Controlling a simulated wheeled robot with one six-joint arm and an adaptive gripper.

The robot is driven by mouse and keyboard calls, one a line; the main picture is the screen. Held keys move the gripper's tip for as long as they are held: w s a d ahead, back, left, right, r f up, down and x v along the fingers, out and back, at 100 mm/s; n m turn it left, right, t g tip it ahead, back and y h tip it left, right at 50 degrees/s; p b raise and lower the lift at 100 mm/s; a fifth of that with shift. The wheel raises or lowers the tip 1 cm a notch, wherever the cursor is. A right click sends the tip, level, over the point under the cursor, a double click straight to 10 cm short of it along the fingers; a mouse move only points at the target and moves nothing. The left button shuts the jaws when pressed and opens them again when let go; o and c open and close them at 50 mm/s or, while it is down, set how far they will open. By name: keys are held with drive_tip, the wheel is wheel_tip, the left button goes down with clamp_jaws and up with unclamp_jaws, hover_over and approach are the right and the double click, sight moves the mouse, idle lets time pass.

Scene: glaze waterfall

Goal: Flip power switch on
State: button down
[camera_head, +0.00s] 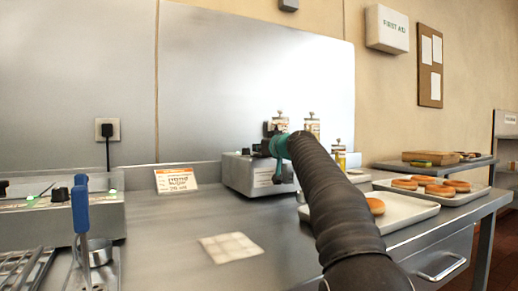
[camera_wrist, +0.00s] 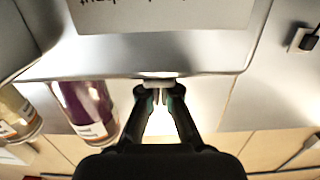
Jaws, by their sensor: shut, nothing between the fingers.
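A grey metal box (camera_head: 250,175) with a printed label on its front stands at the back of the counter. My gripper (camera_head: 279,170) is at the box's right part, with its fingers pointing down in front of it. In the wrist view, my gripper (camera_wrist: 160,97) is shut and empty, with its fingertips at the edge of the box (camera_wrist: 200,58). A small pale piece (camera_wrist: 158,82) shows at that edge, right by the fingertips; I cannot tell whether it is the power switch or whether the fingers touch it. No switch position is readable.
Jars (camera_head: 312,125) stand behind the box; a purple jar (camera_wrist: 88,108) is close beside the fingers. A tray of doughnuts (camera_head: 408,213) lies to the right. A control panel (camera_head: 60,215) with green lights stands left. A plugged outlet (camera_head: 107,129) is on the wall. The middle counter holds a pale cloth (camera_head: 230,247).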

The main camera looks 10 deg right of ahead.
wheel_tip(320, 180, up, 4)
drive_tip(key=p, duration=0.2)
drive_tip(key=shift+p, duration=0.35)
drive_tip(key=shift+s+b, duration=0.3)
drive_tip(key=shift+b, duration=0.05)
drive_tip(key=r+b+v, duration=0.2)
drive_tip(key=v, duration=0.7)
drive_tip(key=shift+r, duration=0.1)
